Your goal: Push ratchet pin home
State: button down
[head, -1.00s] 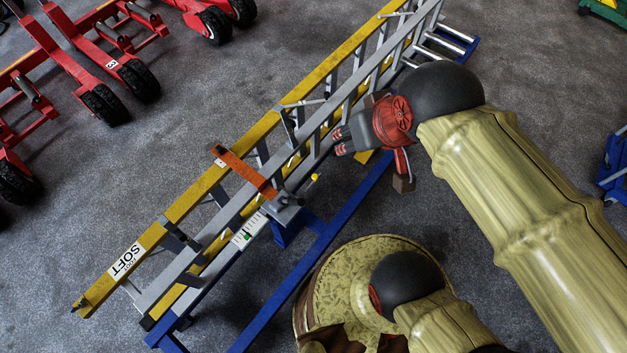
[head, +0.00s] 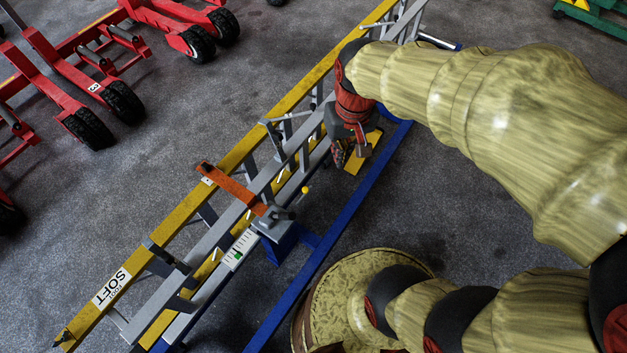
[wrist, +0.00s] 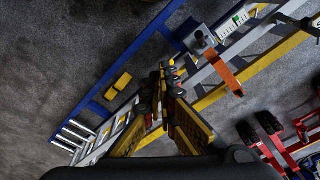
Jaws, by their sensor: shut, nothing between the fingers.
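A small yellow knob (head: 305,189), which looks like the head of the ratchet pin, stands beside the grey ratchet block (head: 275,222) on the blue frame. Its shaft and how far it sits in are too small to tell. My gripper (head: 338,158) is shut and empty, pointing down over the rails, above and right of the knob in the head view. In the wrist view the closed fingertips (wrist: 163,82) lie just below the yellow knob (wrist: 172,62) in the picture. I see no contact between them. The ratchet block (wrist: 201,40) also shows there, up and right.
An orange bar (head: 233,187) crosses the yellow rail (head: 180,212) and grey rails by the block. A white scale with a green mark (head: 240,250) lies on the near rail. Red wheeled jacks (head: 105,90) stand at left. Grey floor is open between.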

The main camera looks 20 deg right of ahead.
aim_at(304, 193)
jog(key=w+d+f+m+g+y+b, duration=0.15)
jog(key=w+f, duration=0.35)
jog(key=f, duration=0.6)
jog(key=w+d+f+m+g+b, duration=0.1)
jog(key=w+d+f+m+b, duration=0.3)
jog(key=f, duration=0.7)
jog(key=w+f+m+g+y+p, duration=0.1)
jog(key=w+f+g, duration=0.1)
jog(key=w+f, duration=0.7)
jog(key=w+m, duration=0.1)
jog(key=w+f+m+t, duration=0.1)
jog(key=w, duration=0.1)
jog(key=w+f+m, duration=0.1)
jog(key=shift+w+d+f+t, duration=0.1)
jog(key=shift+w+d+t, duration=0.05)
jog(key=shift+d+t, duration=0.15)
jog(key=s+a+f+b, duration=0.3)
jog(key=a+f+b, duration=0.1)
jog(key=f, duration=0.5)
jog(key=shift+s+a+f+b, duration=0.35)
jog(key=shift+a+b, duration=0.05)
jog(key=shift+a, duration=0.3)
